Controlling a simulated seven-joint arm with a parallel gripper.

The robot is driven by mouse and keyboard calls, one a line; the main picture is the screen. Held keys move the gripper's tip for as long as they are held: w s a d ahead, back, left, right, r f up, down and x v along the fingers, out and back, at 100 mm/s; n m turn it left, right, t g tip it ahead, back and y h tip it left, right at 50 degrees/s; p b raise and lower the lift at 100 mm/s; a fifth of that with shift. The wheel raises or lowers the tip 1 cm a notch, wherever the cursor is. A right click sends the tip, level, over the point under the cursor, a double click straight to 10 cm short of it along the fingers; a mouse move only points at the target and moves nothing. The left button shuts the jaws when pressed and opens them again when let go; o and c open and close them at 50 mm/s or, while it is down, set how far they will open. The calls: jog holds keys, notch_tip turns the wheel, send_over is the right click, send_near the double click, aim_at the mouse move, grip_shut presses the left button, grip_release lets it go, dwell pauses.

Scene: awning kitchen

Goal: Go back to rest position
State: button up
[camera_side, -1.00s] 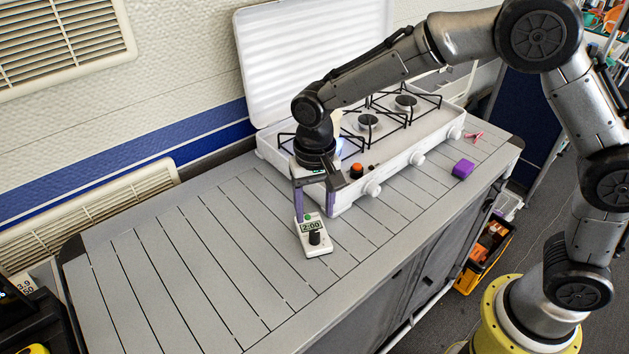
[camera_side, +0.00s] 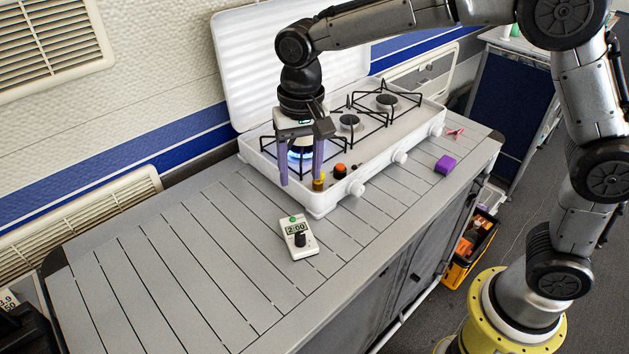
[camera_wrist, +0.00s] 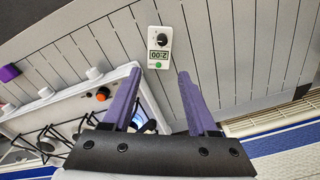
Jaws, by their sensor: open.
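My gripper (camera_side: 300,175) is open and empty, with two purple fingers pointing down. In the side view it is raised over the front left part of the white gas stove (camera_side: 330,190). The wrist view shows its fingers (camera_wrist: 158,98) apart with nothing between them. A white timer (camera_side: 299,240) reading 2:00, with a black knob and a green button, lies on the grey slatted table, apart from the gripper. It also shows ahead of the fingers in the wrist view (camera_wrist: 160,50).
The stove has black grates, an orange knob (camera_side: 340,170) and a blue glow at the left burner (camera_side: 300,160). Its lid (camera_side: 240,90) stands open behind. A purple block (camera_side: 445,164) and a small red item (camera_side: 455,132) lie to the right. The table's left part (camera_side: 150,270) is clear.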

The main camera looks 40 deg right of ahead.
jog(key=s+d+r+t, duration=0.4)
jog(key=s+d+r, duration=0.7)
jog(key=s+d+f+n, duration=0.2)
jog(key=s+f, duration=0.1)
jog(key=s, duration=0.3)
jog(key=s+d+f+n+t, duration=0.1)
jog(key=s+d+f+n, duration=0.1)
jog(key=s, duration=0.4)
jog(key=shift+s+f+n, duration=0.4)
jog(key=shift+f+n, duration=0.05)
jog(key=shift+n, duration=0.05)
